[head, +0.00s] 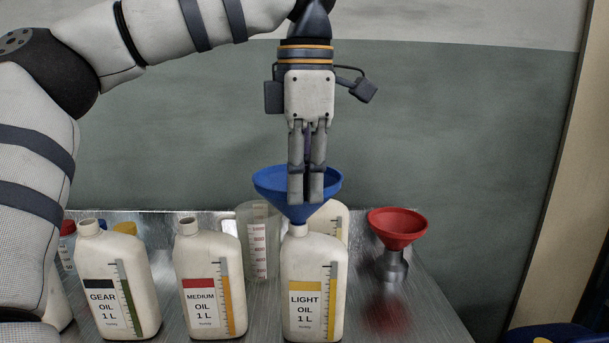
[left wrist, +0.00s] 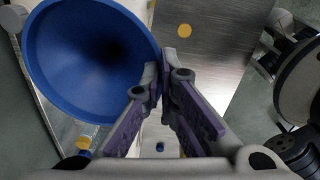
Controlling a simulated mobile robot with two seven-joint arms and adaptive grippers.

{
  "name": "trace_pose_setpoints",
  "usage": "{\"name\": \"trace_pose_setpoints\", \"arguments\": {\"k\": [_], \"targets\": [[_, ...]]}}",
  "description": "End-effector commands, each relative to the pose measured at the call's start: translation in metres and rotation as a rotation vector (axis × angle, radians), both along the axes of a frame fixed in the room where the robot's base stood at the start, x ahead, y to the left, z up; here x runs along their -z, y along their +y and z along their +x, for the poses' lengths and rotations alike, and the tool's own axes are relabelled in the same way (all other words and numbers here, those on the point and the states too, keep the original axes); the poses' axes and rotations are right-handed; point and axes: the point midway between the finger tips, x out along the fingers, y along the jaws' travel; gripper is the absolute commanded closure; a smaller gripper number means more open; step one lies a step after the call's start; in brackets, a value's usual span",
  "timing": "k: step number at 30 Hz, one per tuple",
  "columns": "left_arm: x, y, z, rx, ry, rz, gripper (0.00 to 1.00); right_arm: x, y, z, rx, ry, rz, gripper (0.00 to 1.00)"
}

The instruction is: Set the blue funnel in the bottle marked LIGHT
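The blue funnel (head: 268,183) is upright over the LIGHT bottle (head: 313,265), a cream bottle with a yellow-marked label. Its cone ends right at the bottle's mouth (head: 298,230). The spout does not show, so it is probably inside the neck, but I cannot see how deep. My left gripper (head: 306,196) points down with its fingers close together on the near rim of the funnel. In the left wrist view, the fingertips (left wrist: 165,75) pinch the right edge of the funnel (left wrist: 85,45). My right gripper is not in view.
The MEDIUM bottle (head: 205,270) and GEAR bottle (head: 115,275) stand open to the left. A clear measuring beaker (head: 259,240) and another cream bottle (head: 334,217) are behind. A red funnel (head: 397,228) sits on a metal holder (head: 391,266) at right. The front right of the metal table (head: 430,315) is clear.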

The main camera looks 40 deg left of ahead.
Motion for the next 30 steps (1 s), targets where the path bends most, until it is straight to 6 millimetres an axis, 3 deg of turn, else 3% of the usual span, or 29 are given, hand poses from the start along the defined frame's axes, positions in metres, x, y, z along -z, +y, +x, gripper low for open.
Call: {"name": "trace_pose_setpoints", "arguments": {"k": [3,7,17,20,27,30], "targets": [[0.0,0.0,0.0,0.0,0.0,0.0,1.0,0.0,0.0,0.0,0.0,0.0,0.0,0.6],[0.0,0.0,0.0,0.0,0.0,0.0,0.72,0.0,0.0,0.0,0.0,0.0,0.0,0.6],[-0.003,0.0,0.0,-0.001,-0.001,0.001,0.72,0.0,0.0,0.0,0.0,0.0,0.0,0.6],[-0.019,0.0,0.0,-0.003,-0.004,0.001,0.72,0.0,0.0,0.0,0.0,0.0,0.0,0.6],[-0.09,-0.003,-0.002,-0.006,-0.003,0.005,0.72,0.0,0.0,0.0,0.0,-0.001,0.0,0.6],[-0.105,-0.003,-0.002,-0.004,0.003,0.005,0.72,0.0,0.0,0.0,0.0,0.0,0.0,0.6]]}}
